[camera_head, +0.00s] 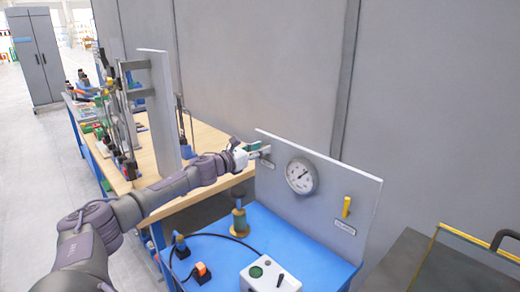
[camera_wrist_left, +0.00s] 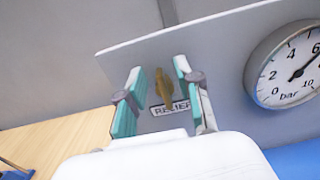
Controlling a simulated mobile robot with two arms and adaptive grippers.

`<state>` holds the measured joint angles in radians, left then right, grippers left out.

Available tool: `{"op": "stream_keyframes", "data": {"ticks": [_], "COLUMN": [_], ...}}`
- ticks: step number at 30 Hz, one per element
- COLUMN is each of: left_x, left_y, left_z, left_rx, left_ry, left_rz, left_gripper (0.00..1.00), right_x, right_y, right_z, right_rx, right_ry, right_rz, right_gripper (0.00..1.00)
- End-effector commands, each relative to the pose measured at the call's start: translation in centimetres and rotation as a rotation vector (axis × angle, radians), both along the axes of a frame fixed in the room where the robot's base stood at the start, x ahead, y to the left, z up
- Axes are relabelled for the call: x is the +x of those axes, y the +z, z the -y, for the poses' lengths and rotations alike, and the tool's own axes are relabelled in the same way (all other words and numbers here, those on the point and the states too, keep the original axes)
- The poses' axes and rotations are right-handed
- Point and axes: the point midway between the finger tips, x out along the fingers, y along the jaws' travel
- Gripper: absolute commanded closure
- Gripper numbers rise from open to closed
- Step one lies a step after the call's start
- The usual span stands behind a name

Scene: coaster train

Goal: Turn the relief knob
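The relief knob (camera_wrist_left: 164,90) is a small brass-coloured handle standing roughly upright on the grey panel (camera_wrist_left: 232,50), just above a label reading RELIEF (camera_wrist_left: 170,107). My left gripper (camera_wrist_left: 160,67) is open, with one teal-padded finger on each side of the knob. Gaps show between the knob and both fingers in the left wrist view. In the head view my left gripper (camera_head: 258,151) is at the upper left of the panel (camera_head: 325,168) and hides the knob. My right gripper is in neither view.
A round pressure gauge (camera_head: 301,176) sits right of my gripper, and a yellow handle (camera_head: 346,207) further right. The blue bench (camera_head: 215,222) below holds a grey box (camera_head: 270,277), a brass fitting (camera_head: 239,222) and cables. A wooden worktable (camera_head: 205,140) stands at the left.

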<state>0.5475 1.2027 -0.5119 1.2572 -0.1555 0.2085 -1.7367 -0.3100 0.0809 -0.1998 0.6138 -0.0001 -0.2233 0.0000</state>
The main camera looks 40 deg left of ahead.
Motion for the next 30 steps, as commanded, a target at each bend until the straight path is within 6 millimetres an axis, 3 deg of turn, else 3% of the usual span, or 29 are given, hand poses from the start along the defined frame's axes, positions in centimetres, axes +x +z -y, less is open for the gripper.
{"op": "stream_keyframes", "data": {"ticks": [1, 5, 20, 30], "left_x": [0.0, 0.0, 0.0, 0.0], "left_y": [0.0, 0.0, -0.4, -0.7], "left_z": [0.0, 0.0, 0.0, -0.3], "left_rx": [0.0, 0.0, -0.036, -0.252], "left_ry": [0.0, 0.0, -0.001, -0.002], "left_rz": [0.0, 0.0, -0.009, -0.033], "left_gripper": [0.78, 1.0, 1.0, 1.0], "right_x": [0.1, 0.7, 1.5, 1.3], "right_y": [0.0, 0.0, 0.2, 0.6], "right_z": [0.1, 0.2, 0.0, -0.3], "right_rx": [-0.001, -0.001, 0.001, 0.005], "right_ry": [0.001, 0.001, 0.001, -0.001], "right_rz": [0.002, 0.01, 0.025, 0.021], "right_gripper": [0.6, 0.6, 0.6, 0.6]}}
